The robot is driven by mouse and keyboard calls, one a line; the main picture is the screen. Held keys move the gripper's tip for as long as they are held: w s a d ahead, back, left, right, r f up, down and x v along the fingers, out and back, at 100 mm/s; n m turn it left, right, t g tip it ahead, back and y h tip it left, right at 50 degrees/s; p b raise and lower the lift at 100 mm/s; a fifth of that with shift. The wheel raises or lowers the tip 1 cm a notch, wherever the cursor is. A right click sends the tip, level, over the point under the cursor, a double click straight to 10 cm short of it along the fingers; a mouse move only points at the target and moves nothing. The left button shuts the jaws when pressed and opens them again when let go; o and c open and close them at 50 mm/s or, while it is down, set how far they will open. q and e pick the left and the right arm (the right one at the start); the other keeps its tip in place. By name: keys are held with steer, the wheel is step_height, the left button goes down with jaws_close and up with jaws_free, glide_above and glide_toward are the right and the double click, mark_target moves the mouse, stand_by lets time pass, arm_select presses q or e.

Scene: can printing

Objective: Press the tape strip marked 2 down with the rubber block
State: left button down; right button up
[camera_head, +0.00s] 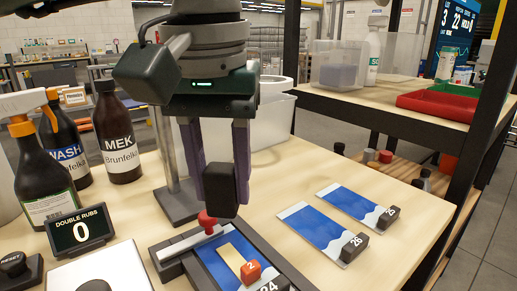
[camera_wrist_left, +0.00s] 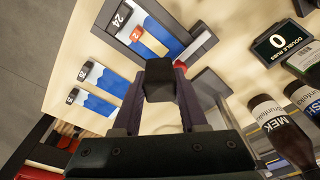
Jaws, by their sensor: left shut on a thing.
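My left gripper (camera_head: 220,180) points down and is shut on a dark rubber block (camera_head: 221,190). The block also shows between the fingers in the left wrist view (camera_wrist_left: 159,80). The tape strip (camera_head: 236,256) is a short beige strip with a red tab marked 2 (camera_head: 251,272). It lies on a blue and white panel marked 24 (camera_head: 208,258) inside a dark frame (camera_head: 166,268). The block hangs above the far part of the frame, apart from the strip. In the wrist view the red tab (camera_wrist_left: 136,34) is clear of the block. My right gripper is out of view.
A red knob (camera_head: 207,222) and pale bar sit at the frame's far end. Panels marked 26 (camera_head: 318,228) and 25 (camera_head: 352,205) lie to the right. Dark bottles (camera_head: 118,135) and a counter reading 0 (camera_head: 80,230) stand left. A dark post (camera_head: 480,130) rises at right.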

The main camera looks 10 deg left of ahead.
arm_select(q)
steer(key=shift+w+d+f, duration=0.1)
steer(key=shift+d+f, duration=0.1)
steer(key=shift+d, duration=0.1)
steer(key=shift+d+f, duration=0.1)
steer(key=shift+f, duration=0.05)
steer(key=shift+f+b, duration=0.55)
steer(key=shift+f, duration=0.1)
steer(key=shift+f+b, duration=1.3)
steer(key=shift+f, duration=0.85)
steer(key=shift+f+b, duration=0.5)
steer(key=shift+b, duration=0.05)
steer(key=shift+f+b, duration=0.15)
steer(key=shift+b, duration=0.15)
steer(key=shift+r+p, duration=2.05)
steer(key=shift+r, duration=1.55)
